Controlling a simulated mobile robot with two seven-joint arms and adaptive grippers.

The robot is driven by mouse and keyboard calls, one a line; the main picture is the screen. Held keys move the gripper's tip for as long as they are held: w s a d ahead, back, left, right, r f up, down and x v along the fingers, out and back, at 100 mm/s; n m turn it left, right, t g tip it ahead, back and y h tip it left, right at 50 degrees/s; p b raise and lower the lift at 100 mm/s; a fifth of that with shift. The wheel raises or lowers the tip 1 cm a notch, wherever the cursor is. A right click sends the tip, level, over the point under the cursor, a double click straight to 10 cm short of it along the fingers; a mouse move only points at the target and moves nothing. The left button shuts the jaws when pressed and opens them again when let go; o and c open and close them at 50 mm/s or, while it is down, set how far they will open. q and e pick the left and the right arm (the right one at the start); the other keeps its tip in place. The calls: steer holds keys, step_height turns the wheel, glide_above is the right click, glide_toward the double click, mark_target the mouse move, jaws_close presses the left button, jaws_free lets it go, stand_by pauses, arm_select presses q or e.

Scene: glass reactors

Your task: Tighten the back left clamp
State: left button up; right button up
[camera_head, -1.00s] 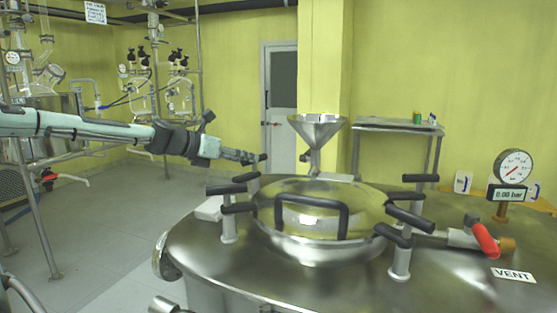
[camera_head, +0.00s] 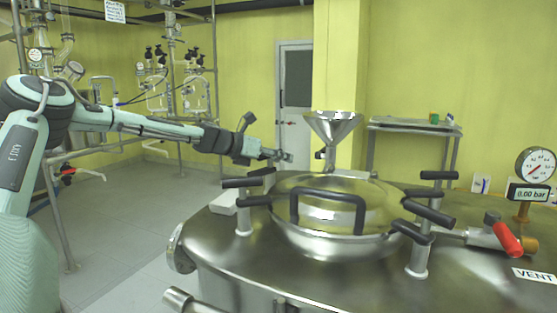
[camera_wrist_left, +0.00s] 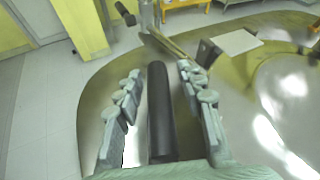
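The reactor lid (camera_head: 335,222) has black-handled clamps around its rim. The back left clamp's black handle (camera_head: 262,171) shows at the lid's far left. My left gripper (camera_head: 281,156) reaches in from the left, just above and behind that handle. In the left wrist view, my left gripper (camera_wrist_left: 162,95) is open, with a long black handle (camera_wrist_left: 160,115) lying between its fingers. The handle appears to be the back left clamp's. Gaps show on both sides of it. My right gripper is in neither view.
A steel funnel (camera_head: 333,128) stands behind the lid, close to my left gripper. Front left clamp handles (camera_head: 254,201) lie nearer. A red-handled valve (camera_head: 508,239) and a pressure gauge (camera_head: 536,164) stand at right. Open floor lies left of the vessel.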

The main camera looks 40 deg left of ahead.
arm_select(q)
jaws_close()
stand_by(0.3)
stand_by(0.3)
